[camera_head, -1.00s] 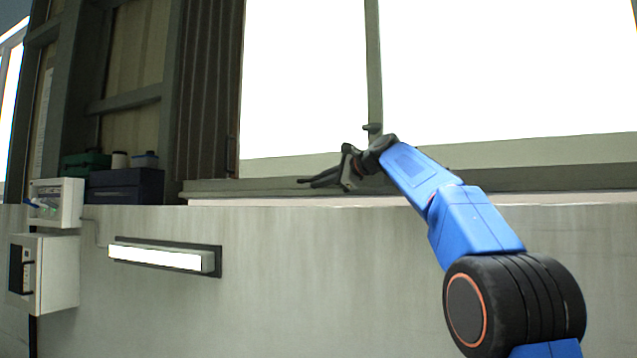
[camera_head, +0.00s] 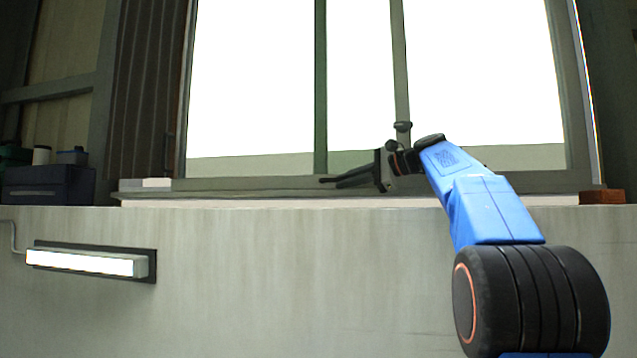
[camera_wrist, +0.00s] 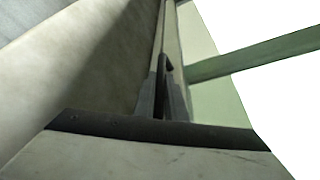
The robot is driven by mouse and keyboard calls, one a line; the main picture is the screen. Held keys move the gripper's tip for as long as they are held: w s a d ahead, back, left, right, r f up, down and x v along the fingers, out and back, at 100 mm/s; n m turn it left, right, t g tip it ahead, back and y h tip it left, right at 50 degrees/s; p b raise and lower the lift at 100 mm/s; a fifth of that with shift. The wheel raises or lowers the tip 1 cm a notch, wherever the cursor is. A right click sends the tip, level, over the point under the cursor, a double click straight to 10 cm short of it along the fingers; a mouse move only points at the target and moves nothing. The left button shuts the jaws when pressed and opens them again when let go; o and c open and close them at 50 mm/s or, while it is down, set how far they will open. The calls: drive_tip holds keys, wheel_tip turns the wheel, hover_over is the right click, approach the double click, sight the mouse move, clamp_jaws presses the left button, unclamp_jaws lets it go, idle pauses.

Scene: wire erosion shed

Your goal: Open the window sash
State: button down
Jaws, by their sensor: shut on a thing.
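The window fills the upper middle of the head view. A dark green upright (camera_head: 320,85) and a paler sash stile (camera_head: 399,70) divide its bright glass. My gripper (camera_head: 338,181) lies low along the bottom rail, its fingers pointing left. Its dark fingers (camera_wrist: 165,90) also show in the wrist view, nearly together and alongside the window frame. They are shut on the window sash, but the exact point of grip is too dark to see. The stile rises just behind my wrist.
A pale sill (camera_head: 250,201) runs below the window above a bare grey wall (camera_head: 300,270). A lit lamp (camera_head: 85,262) is fixed to the wall at left. Dark boxes (camera_head: 48,185) stand at far left. A brown block (camera_head: 602,196) sits at the sill's right end.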

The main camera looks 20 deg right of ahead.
drive_tip(key=s+d, duration=0.2)
drive_tip(key=d, duration=0.1)
drive_tip(key=s+d, duration=0.4)
drive_tip(key=d, duration=0.1)
drive_tip(key=shift+s+d+f, duration=0.1)
drive_tip(key=shift+d, duration=0.2)
drive_tip(key=c, duration=2.1)
unclamp_jaws()
drive_tip(key=v, duration=1.7)
drive_tip(key=shift+s+d+r, duration=0.1)
drive_tip(key=shift+d+r, duration=0.05)
drive_tip(key=shift+r, duration=0.05)
